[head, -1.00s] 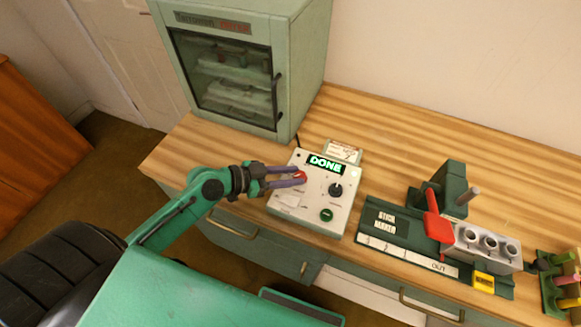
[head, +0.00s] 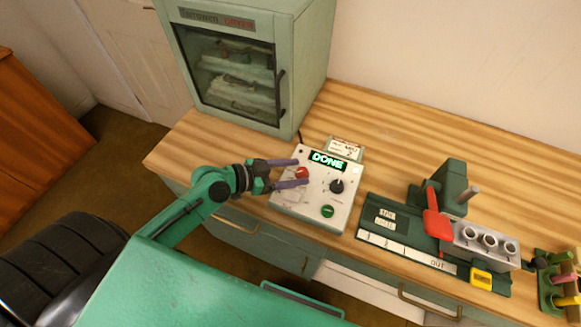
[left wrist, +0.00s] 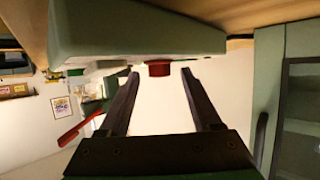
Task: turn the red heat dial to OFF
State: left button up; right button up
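The red heat dial (head: 302,173) sits at the upper left of the white control box (head: 345,211), whose green display (head: 328,161) reads DONE. My left gripper (head: 302,172) reaches in from the left with its two purple-grey fingers apart, one on each side of the dial. In the left wrist view the dial (left wrist: 159,68) shows between the open fingertips (left wrist: 160,74), with a gap on both sides. The dial's pointer and its markings are too small to read. My right gripper is not in view.
A black knob (head: 337,186) and a green button (head: 327,211) are on the same box. A green oven with a glass door (head: 230,75) stands behind left. A green rack with a red lever (head: 437,222) stands to the right. The wooden counter (head: 400,140) behind is clear.

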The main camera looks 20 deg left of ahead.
pick_arm(q)
jog(key=shift+s+a, duration=0.2)
jog(key=shift+a, duration=0.05)
jog(key=b+v, duration=0.2)
jog(key=v, duration=0.5)
jog(key=shift+s+a+r, duration=0.15)
jog(key=shift+s+a, duration=0.05)
jog(key=shift+s, duration=0.05)
jog(key=v, duration=0.6)
jog(key=shift+r+p, duration=0.3)
jog(key=shift+p, duration=0.05)
